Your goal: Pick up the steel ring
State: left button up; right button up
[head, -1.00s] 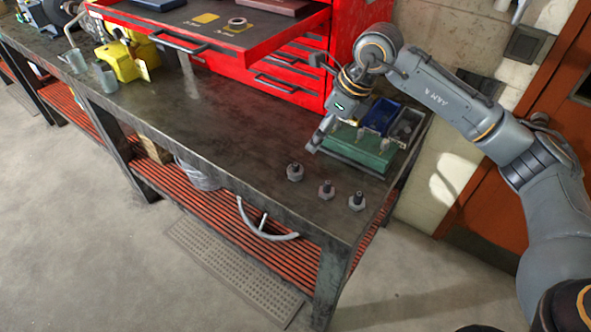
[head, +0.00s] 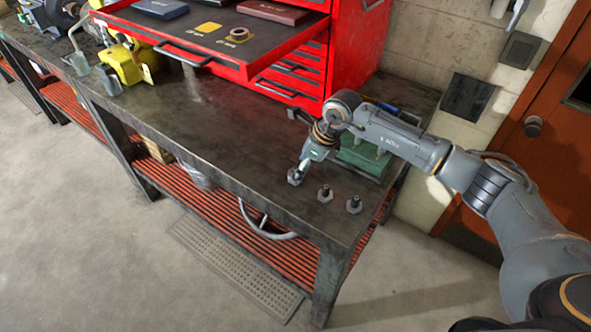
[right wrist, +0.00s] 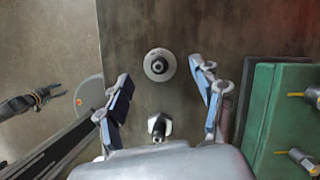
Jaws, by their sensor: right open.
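A round grey ring-like collar (right wrist: 158,65) surrounds a dark upright peg in the right wrist view. It belongs to the leftmost of three pegged metal pieces, which in the head view (head: 295,177) is partly covered by my gripper. My right gripper (right wrist: 163,83) is open, its fingers on either side of the line to this piece, with nothing held. In the head view its fingertips (head: 299,172) are close above the piece; contact is unclear. A second ring-shaped thing (head: 239,34) lies in the open red drawer. A dark claw (right wrist: 48,95), probably my left gripper, hangs over the floor.
Pegged metal pieces (head: 325,193) and (head: 354,204) stand near the bench's right corner; one hex-based piece also shows in the right wrist view (right wrist: 158,127). A green box (right wrist: 270,120) stands beside my right gripper. The open drawer (head: 250,68) overhangs the bench, clear in the middle.

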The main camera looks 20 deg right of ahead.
jog(key=shift+x, duration=0.95)
jog(key=shift+r, duration=0.1)
jog(key=c, duration=1.2)
jog(key=shift+r+p, duration=0.3)
jog(key=shift+r, duration=0.1)
notch_tip(320, 180, up, 2)
jog(key=shift+r+p, duration=0.15)
jog(key=shift+p, duration=0.35)
jog(key=s+a+r+p, duration=0.4)
jog(key=s+r+p, duration=0.5)
jog(key=s+r, duration=0.4)
jog(key=shift+s+r+p, duration=0.25)
jog(key=shift+r+p, duration=0.05)
jog(key=shift+r, duration=0.7)
